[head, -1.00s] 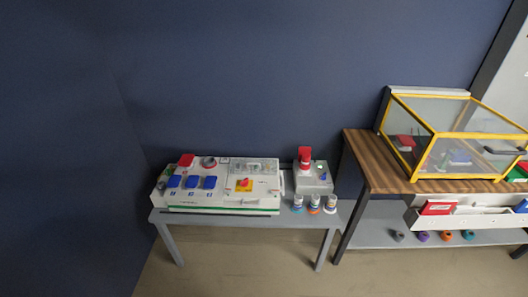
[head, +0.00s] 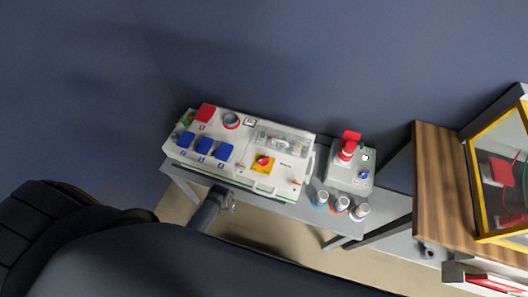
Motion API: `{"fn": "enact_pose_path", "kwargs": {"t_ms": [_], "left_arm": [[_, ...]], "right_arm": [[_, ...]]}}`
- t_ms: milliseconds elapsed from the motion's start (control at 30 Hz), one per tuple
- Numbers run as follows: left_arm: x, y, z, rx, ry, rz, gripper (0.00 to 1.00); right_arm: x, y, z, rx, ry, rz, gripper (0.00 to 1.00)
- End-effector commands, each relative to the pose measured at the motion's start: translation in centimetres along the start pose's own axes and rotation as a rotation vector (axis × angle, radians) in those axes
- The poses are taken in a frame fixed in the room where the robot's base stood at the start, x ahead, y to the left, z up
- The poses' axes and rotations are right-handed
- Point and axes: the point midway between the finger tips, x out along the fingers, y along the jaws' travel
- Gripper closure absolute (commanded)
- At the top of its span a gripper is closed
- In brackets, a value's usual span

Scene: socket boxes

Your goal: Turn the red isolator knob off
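The red isolator knob (head: 263,160) sits on a yellow square plate (head: 262,168) on the front right part of a white socket box (head: 185,159). Its pointer direction is too small to tell. A large dark link of my arm covers the bottom left of the head view. A grey tube with a small end piece (head: 228,202), seemingly my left gripper, shows just below the box's front edge, apart from the knob. Its fingers are too small to tell open from shut. My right gripper is not in view.
The box has several blue covers (head: 203,147), a red cover (head: 205,113) and a clear-lidded window (head: 281,138). A grey box with a red plug (head: 347,149) stands to its right, with small bottles (head: 342,204) in front. A wooden table (head: 437,190) is further right.

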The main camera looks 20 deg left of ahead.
Motion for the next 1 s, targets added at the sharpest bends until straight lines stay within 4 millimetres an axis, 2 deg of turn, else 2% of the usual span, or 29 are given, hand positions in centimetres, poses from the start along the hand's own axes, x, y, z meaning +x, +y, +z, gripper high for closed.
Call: {"fn": "enact_pose_path", "kwargs": {"t_ms": [33, 100, 267, 367, 600, 633, 800, 1000], "left_arm": [[-3.3, -0.3, -3.0, 0.025, 0.013, 0.0, 0.65], [-6.8, -0.7, -5.8, 0.061, 0.013, 0.001, 0.65], [-14.1, -1.3, -10.2, 0.124, 0.015, 0.001, 0.65], [-15.9, -0.6, -13.5, 0.218, -0.01, 0.025, 0.65], [-23.3, 1.2, -20.8, 0.475, -0.055, 0.088, 0.65], [-22.5, 1.7, -21.1, 0.503, -0.067, 0.098, 0.65], [-22.4, 2.8, -22.8, 0.595, -0.087, 0.12, 0.65], [-21.7, 3.0, -22.7, 0.602, -0.091, 0.122, 0.65]], "right_arm": [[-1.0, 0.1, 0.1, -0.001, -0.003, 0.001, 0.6], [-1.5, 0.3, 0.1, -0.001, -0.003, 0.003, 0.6], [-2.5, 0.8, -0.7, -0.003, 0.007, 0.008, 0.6], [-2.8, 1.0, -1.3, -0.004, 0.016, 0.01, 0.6], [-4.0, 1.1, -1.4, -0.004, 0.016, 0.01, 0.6], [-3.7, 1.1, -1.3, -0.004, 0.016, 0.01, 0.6], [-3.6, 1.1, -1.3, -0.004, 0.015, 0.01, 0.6], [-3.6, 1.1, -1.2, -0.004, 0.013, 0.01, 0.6]]}}
